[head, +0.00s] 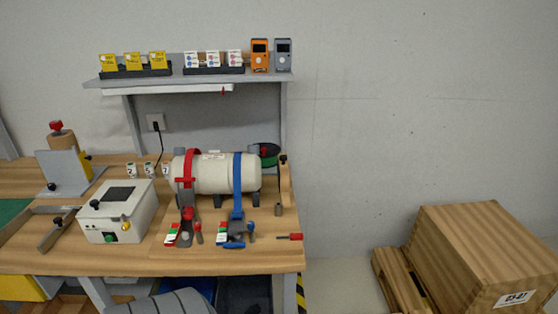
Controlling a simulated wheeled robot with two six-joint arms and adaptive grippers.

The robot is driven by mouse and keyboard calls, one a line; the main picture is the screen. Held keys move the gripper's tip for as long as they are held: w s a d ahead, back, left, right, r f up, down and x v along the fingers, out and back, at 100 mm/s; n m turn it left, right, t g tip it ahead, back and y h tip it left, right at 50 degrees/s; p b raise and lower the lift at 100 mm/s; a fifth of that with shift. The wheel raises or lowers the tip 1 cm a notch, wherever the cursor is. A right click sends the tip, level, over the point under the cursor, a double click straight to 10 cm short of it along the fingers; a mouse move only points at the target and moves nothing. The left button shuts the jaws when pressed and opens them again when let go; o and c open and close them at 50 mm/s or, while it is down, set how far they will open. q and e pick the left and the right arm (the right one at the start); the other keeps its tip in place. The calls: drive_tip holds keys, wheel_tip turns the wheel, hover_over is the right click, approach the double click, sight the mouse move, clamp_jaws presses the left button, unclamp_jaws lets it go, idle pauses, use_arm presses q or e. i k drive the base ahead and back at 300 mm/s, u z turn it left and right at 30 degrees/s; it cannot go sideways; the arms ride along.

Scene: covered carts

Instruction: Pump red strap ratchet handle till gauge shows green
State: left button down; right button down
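A cream tank (215,175) lies sideways on the workbench in the head view. A red strap (191,160) runs over its left part and a blue strap (238,188) over its right part. Below the red strap is a ratchet with red parts and a red handle (198,230). Beside it on the left is a small gauge plate (172,234) with red, green and white areas; its reading is too small to tell. A similar gauge plate (222,232) is by the blue ratchet (236,230). Neither of my grippers is in view.
A white box (118,210) with a dark panel stands left of the ratchets. A red-handled tool (289,237) lies near the bench's right front. A shelf (190,78) hangs above. A wooden crate (480,250) stands on the right, with floor between it and the bench.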

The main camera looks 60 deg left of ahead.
sight(187, 197)
drive_tip(key=z, duration=0.8)
drive_tip(key=k, duration=2.1)
drive_tip(key=u, duration=2.75)
drive_tip(key=i, duration=0.3)
drive_tip(key=u, duration=0.1)
